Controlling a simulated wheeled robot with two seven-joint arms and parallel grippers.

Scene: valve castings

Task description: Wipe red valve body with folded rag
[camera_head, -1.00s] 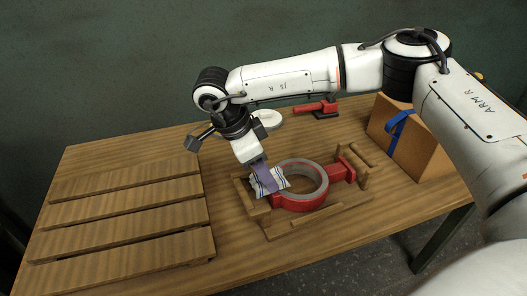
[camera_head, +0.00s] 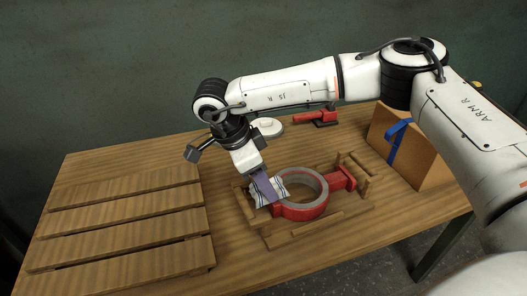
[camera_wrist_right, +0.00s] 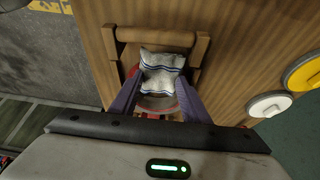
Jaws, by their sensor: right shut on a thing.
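The red valve body (camera_head: 301,211), a ring with a grey rim and a red neck to the right, lies inside a wooden cradle (camera_head: 305,229) on the table. My right gripper (camera_head: 267,190) is shut on the folded rag (camera_head: 276,190), white with blue stripes, at the left side of the ring. The rag appears to touch the ring's left edge; the exact contact is hidden. In the right wrist view the rag (camera_wrist_right: 162,66) sits between the purple fingers (camera_wrist_right: 155,92), with part of the ring (camera_wrist_right: 158,102) showing below it. My left gripper is out of view.
A slatted wooden pallet (camera_head: 120,219) fills the table's left side. A brown box with a blue strap (camera_head: 411,150) stands at the right. Bare table lies in front of the cradle.

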